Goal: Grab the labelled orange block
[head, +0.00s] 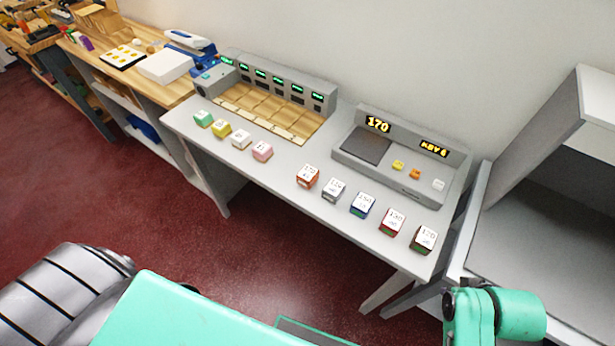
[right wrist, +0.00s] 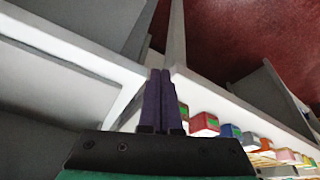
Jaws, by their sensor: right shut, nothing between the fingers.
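The orange block (head: 307,176) with a printed white top stands on the grey counter (head: 290,205), left of a grey block (head: 333,189) in the front row. Its label is too small to read surely. It shows small in the right wrist view (right wrist: 264,143), among the farther blocks along the counter edge. My right gripper (right wrist: 160,75) has its dark fingers together and empty, apart from every block. Part of my right arm (head: 495,315) is at the lower right of the head view, clear of the counter. My left gripper is not seen.
Blue (head: 362,204), red (head: 392,221) and dark brown (head: 427,240) labelled blocks stand to the right, a pink block (head: 262,151) to the left. Behind are a display console (head: 400,185) reading 170 and a slotted tray (head: 268,112). A grey cabinet (head: 545,190) stands right.

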